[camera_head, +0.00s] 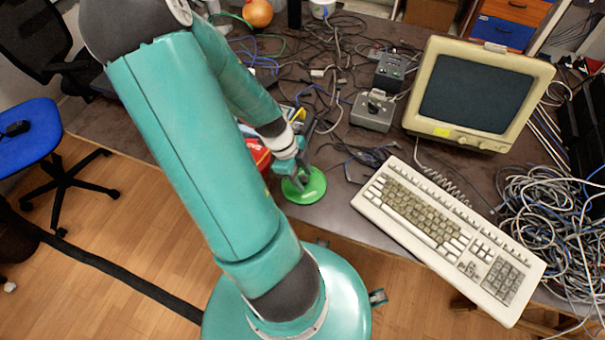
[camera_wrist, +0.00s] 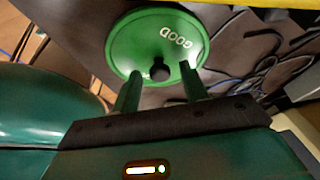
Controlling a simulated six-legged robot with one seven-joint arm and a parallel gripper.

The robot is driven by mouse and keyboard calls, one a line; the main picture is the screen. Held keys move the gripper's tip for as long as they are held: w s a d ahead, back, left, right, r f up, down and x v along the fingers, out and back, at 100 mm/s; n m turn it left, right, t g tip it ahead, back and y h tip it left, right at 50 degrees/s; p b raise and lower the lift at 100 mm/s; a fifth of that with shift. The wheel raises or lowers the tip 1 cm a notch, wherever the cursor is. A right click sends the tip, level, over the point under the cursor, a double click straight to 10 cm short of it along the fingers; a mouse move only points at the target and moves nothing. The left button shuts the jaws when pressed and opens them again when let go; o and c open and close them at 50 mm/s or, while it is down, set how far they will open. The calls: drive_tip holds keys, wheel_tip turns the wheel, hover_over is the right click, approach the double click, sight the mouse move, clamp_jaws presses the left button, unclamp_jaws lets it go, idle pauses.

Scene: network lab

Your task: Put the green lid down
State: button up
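The green lid (camera_head: 304,186) is a round disc by the table's front edge, left of the keyboard. It appears to lie on the tabletop. In the wrist view the lid (camera_wrist: 157,46) shows the word "GOOD" and a dark knob (camera_wrist: 160,71) near its lower rim. My gripper (camera_head: 293,175) is over the lid's left part in the head view. In the wrist view my gripper (camera_wrist: 160,78) has its two fingers apart, with the knob between or just beyond the tips and a gap on each side. My fingers hide parts of the lid.
A beige keyboard (camera_head: 448,232) and a monitor (camera_head: 478,95) stand to the right. A grey box (camera_head: 373,110) and loose cables lie behind the lid. A red item (camera_head: 258,152) is just left of my gripper. A cable heap (camera_head: 548,215) fills the far right.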

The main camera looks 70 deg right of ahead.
drive_tip(key=v, duration=1.2)
drive_tip(key=shift+r, duration=0.2)
drive_tip(key=shift+s, duration=0.1)
drive_tip(key=w+a+r+n+t, duration=0.3)
drive_tip(key=w+a+r+n, duration=0.1)
drive_tip(key=w+a+n, duration=0.4)
drive_tip(key=w+a+r+n+t, duration=0.2)
drive_tip(key=w+a+r+n, duration=0.2)
drive_tip(key=w+a+n, duration=0.35)
drive_tip(key=a+r+n+t, duration=0.2)
drive_tip(key=a+r+n, duration=0.3)
drive_tip(key=a+n, duration=0.3)
drive_tip(key=a+r+n+t, duration=0.3)
drive_tip(key=a+r+n, duration=0.3)
drive_tip(key=a+n, duration=0.3)
drive_tip(key=n, duration=0.4)
drive_tip(key=shift+w+a+r, duration=0.2)
drive_tip(key=shift+w+r, duration=0.15)
drive_tip(key=shift+w, duration=0.05)
drive_tip(key=shift+n, duration=0.25)
